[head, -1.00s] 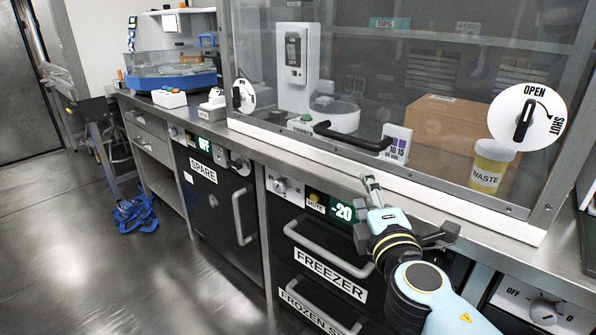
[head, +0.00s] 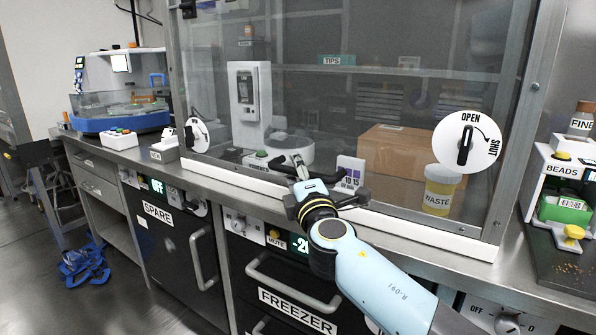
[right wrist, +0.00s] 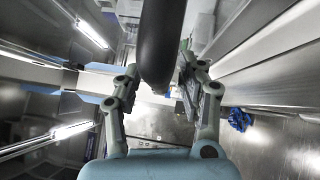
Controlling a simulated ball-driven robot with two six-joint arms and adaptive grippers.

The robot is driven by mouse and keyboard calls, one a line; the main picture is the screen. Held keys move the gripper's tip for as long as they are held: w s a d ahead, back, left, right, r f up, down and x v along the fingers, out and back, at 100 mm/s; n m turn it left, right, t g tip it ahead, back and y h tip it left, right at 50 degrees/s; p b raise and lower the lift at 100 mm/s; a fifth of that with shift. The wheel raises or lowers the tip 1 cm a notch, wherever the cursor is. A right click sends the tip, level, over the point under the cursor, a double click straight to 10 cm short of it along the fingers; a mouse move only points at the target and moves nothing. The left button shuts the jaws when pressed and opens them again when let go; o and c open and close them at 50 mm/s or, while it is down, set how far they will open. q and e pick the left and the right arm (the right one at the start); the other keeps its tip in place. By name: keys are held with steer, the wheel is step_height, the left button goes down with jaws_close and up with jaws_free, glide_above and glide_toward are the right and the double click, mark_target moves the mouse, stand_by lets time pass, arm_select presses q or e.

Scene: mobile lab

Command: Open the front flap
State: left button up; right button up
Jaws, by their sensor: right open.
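The front flap (head: 310,100) is a large clear pane with a white lower rail, and it is down. Its black bar handle (head: 276,166) is low on the pane, partly hidden behind my right gripper. My right gripper (head: 300,170) is at the handle and open. In the right wrist view the dark handle (right wrist: 162,45) runs between the two spread fingers of the right gripper (right wrist: 158,88); I cannot tell whether they touch it. A right round knob (head: 467,141) has its pointer upright towards OPEN. A left knob (head: 197,135) also sits on the frame. My left gripper is out of view.
Behind the pane stand a cardboard box (head: 392,150), a yellow waste jar (head: 440,190) and a white device (head: 250,95). Below the counter are freezer (head: 295,290) and spare (head: 170,235) fronts with protruding handles. A beads dispenser (head: 560,170) stands at right.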

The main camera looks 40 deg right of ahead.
steer(key=shift+c, duration=0.4)
jaws_close()
